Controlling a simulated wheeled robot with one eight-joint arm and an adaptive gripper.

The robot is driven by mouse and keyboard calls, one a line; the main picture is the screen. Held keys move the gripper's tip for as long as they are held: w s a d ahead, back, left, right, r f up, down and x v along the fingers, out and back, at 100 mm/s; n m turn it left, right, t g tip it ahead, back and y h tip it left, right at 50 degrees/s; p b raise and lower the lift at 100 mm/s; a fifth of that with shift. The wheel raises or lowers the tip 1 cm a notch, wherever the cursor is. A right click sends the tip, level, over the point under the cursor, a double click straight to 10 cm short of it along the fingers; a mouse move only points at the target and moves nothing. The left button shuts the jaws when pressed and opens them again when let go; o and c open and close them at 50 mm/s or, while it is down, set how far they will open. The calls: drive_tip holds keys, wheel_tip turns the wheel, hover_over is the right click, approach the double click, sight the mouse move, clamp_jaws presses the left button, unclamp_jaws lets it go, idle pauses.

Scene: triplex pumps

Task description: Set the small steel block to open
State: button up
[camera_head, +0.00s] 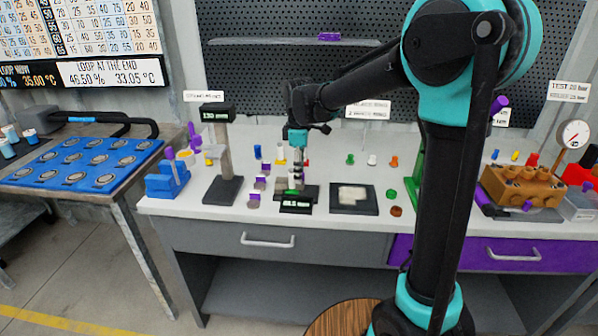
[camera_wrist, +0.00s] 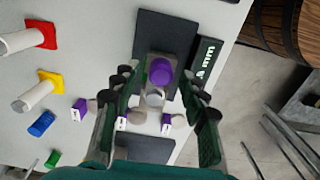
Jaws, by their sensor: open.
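A small grey steel block (camera_wrist: 150,62) with a purple round knob (camera_wrist: 160,71) sits on a dark base plate (camera_wrist: 172,24) in the wrist view. A small digital display (camera_wrist: 207,57) stands at the right side of the base; it also shows in the head view (camera_head: 296,206). My gripper (camera_wrist: 159,78) is open, with one finger at each side of the block and knob, nothing visibly clamped. In the head view my gripper (camera_head: 299,172) points down over this base and partly hides the block. I cannot tell whether the fingers touch it.
Small purple-and-white pieces (camera_wrist: 79,109) lie close to the left of the base. A dark-stand gauge (camera_head: 225,150) rises to the left. A dark pad with pale pieces (camera_head: 353,210) lies to the right. The bench's front edge is close.

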drive_tip(key=shift+f, duration=0.15)
drive_tip(key=shift+c, duration=0.3)
clamp_jaws()
drive_tip(key=shift+d, duration=0.15)
drive_tip(key=d, duration=0.3)
drive_tip(key=shift+d, duration=0.4)
drive_tip(key=shift+o, duration=0.3)
unclamp_jaws()
drive_tip(key=shift+d, duration=0.1)
